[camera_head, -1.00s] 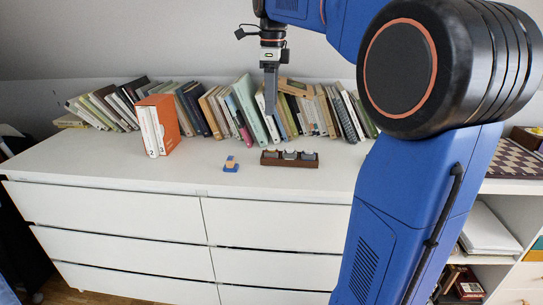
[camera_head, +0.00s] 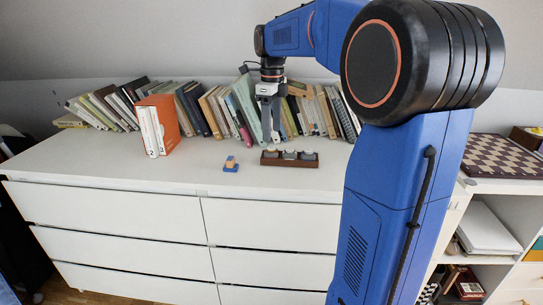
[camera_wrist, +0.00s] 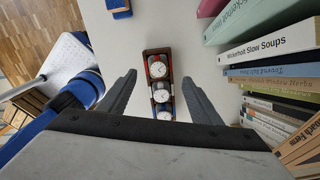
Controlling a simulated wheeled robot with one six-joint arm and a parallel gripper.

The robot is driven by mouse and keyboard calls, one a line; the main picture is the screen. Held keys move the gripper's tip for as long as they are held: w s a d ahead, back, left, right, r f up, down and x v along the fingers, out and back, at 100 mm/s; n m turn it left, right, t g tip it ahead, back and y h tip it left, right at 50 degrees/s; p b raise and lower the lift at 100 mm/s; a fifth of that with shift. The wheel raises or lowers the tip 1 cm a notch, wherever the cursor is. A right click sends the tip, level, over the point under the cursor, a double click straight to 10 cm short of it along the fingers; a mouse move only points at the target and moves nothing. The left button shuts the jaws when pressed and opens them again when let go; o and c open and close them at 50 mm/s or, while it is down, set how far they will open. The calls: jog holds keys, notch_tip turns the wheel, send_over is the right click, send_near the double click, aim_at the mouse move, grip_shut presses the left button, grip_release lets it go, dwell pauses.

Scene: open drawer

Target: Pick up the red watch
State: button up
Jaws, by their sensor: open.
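The red watch (camera_wrist: 157,67) has a white dial and red edging. It is at the top end of the brown holder (camera_wrist: 147,54) in the wrist view, with two other watches below it. In the head view the brown holder (camera_head: 290,163) lies on the white dresser, and the red watch seems to be its left one, its colour unclear. My gripper (camera_head: 271,142) points down above the holder's left end, open and empty. In the wrist view its fingers (camera_wrist: 160,76) stand apart on either side of the holder, apparently above it.
A grey watch (camera_wrist: 161,92) and a blue watch (camera_wrist: 164,113) share the holder. A small blue-and-orange object (camera_head: 231,165) stands to its left. A row of books (camera_head: 213,112) lines the back, close behind my gripper.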

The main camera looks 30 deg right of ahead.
aim_at(272, 149)
jog(key=shift+s+a+f, duration=0.1)
jog(key=shift+s+f, duration=0.05)
jog(key=shift+f, duration=3.05)
jog(key=c, duration=1.3)
